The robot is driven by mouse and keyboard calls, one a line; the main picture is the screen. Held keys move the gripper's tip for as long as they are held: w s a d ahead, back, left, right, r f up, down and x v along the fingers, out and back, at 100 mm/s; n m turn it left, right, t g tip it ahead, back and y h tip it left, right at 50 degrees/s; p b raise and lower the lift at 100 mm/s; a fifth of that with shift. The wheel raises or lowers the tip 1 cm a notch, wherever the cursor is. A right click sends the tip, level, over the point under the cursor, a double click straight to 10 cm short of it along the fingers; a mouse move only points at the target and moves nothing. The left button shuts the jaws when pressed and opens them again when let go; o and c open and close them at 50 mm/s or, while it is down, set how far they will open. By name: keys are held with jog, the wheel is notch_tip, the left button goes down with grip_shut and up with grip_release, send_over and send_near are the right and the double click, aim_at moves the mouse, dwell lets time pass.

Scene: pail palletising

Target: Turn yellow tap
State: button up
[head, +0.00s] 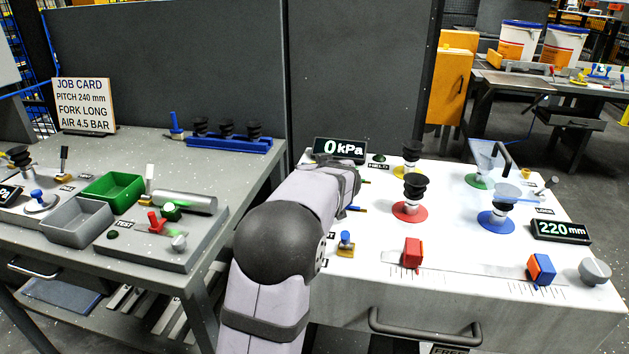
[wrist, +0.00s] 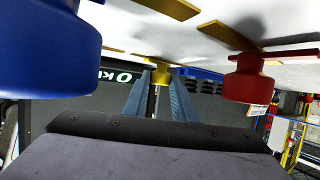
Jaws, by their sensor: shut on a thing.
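In the wrist view the yellow tap (wrist: 161,76) is straight ahead, small and partly hidden between the fingers. My gripper (wrist: 160,88) is shut on it, one blue-grey finger on each side. That view is upside down, with the white bench top along its upper edge. A blue knob (wrist: 48,50) is close on the left, and a red knob (wrist: 249,80) is on the right, both apart from the fingers. In the head view my arm hides the yellow tap and my gripper. How far the tap is turned cannot be told.
The gauge (head: 340,150) reads 0 kPa. Suction cups on red (head: 409,212), blue (head: 497,218) and yellow bases stand to the right. A red block (head: 413,253) and a blue-orange block (head: 541,269) are near the front. A 220 mm display (head: 560,232) stands at right.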

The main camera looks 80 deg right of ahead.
jog(key=shift+w+a+m+g+h+b, duration=0.15)
jog(key=shift+m+g+h+b, duration=0.25)
jog(key=shift+m+g+b, duration=1.05)
jog(key=shift+n, duration=0.35)
jog(key=o, duration=1)
jog(key=shift+o, duration=0.2)
jog(key=shift+t, duration=0.25)
jog(key=shift+b+v, duration=0.75)
jog(key=shift+v, duration=2.9)
